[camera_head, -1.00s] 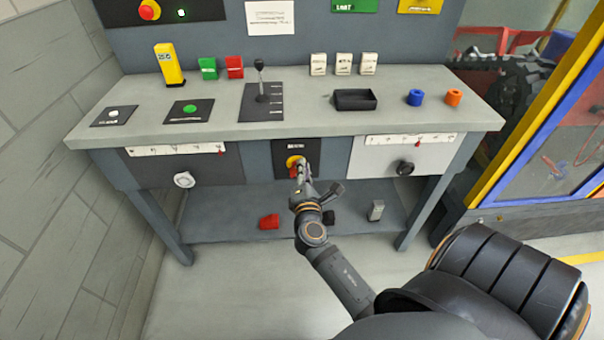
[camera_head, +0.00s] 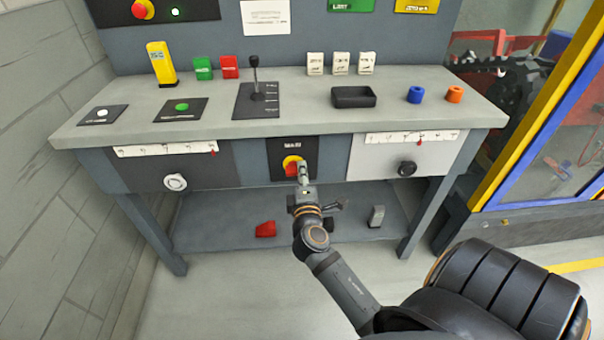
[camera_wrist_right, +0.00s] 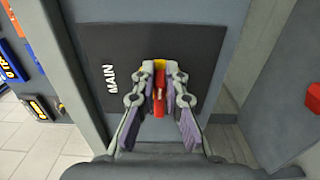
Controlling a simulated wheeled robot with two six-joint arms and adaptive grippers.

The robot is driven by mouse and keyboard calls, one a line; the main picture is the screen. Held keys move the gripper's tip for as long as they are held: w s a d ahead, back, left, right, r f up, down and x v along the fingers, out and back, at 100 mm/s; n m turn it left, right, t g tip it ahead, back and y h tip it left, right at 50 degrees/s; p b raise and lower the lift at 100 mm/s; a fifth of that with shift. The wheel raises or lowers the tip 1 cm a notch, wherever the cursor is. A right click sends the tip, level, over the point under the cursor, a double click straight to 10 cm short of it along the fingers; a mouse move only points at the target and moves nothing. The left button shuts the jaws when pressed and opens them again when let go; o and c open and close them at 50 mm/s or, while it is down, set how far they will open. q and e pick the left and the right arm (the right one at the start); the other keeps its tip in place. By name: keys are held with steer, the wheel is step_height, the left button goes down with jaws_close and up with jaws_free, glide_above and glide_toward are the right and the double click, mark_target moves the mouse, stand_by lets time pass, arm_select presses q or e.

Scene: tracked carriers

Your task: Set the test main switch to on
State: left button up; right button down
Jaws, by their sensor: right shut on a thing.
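The main switch is a red handle (camera_head: 291,169) on a yellow disc (camera_head: 290,160), set in a black plate (camera_head: 307,148) on the bench front. In the right wrist view the plate (camera_wrist_right: 112,42) reads MAIN. My right gripper (camera_head: 302,170) is at the switch, and in the right wrist view its two fingers (camera_wrist_right: 160,92) are closed on either side of the red handle (camera_wrist_right: 159,106). The fingers cover much of the yellow disc. My left gripper is not in view.
A white knob (camera_head: 175,182) and a black knob (camera_head: 406,169) sit on panels either side. Above is the bench top (camera_head: 300,115) with a lever (camera_head: 256,85) and black tray (camera_head: 354,102). A red object (camera_head: 265,229) lies on the lower shelf.

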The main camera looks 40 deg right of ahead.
stand_by(0.3)
steer(key=c, duration=1.4)
jaws_free()
